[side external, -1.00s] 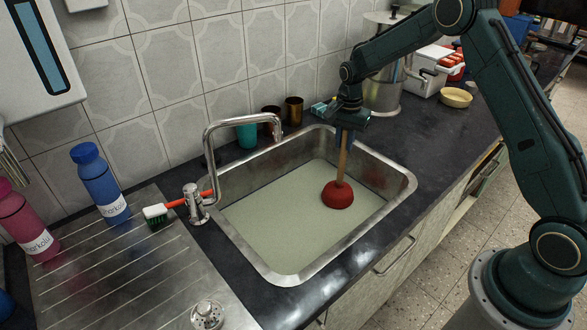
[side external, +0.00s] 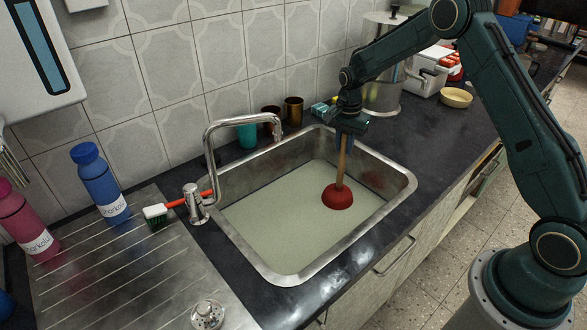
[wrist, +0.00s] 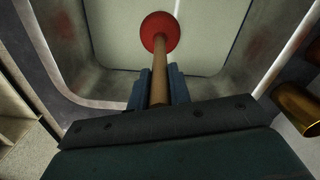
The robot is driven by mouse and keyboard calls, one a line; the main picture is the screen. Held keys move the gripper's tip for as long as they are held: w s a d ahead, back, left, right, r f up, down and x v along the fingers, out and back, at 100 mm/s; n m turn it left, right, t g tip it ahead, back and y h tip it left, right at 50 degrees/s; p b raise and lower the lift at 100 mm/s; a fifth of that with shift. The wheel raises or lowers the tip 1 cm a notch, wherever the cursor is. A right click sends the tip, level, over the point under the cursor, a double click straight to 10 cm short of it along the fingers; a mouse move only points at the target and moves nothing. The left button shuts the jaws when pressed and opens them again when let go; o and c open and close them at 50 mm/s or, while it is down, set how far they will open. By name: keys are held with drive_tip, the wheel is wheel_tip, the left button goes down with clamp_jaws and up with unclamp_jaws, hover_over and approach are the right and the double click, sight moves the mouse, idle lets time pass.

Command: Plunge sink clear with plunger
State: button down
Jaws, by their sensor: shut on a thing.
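My gripper (side external: 346,138) is shut on the upper part of the wooden handle of the plunger, above the far right part of the sink. The plunger (side external: 337,196) has a red rubber cup pointing down and a nearly upright handle. In the wrist view the handle runs from between my fingers (wrist: 159,88) to the red cup (wrist: 160,32). The steel sink (side external: 280,277) holds cloudy, pale greenish water (side external: 275,225). The cup is at or close to the water surface; I cannot tell if it touches. The sink's drain is hidden.
A curved faucet (side external: 207,150) reaches over the sink's left side. A brush with a red handle (side external: 180,203) lies beside it. Blue (side external: 100,185) and pink (side external: 30,228) bottles stand left. A teal tumbler (side external: 247,135), a brown tumbler (side external: 293,110) and a steel pot (side external: 382,95) stand behind.

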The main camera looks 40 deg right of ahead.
drive_tip(key=shift+r, duration=0.7)
drive_tip(key=shift+f, duration=0.1)
idle(0.9)
wheel_tip(320, 180, up, 15)
idle(2.4)
drive_tip(key=shift+f, duration=0.15)
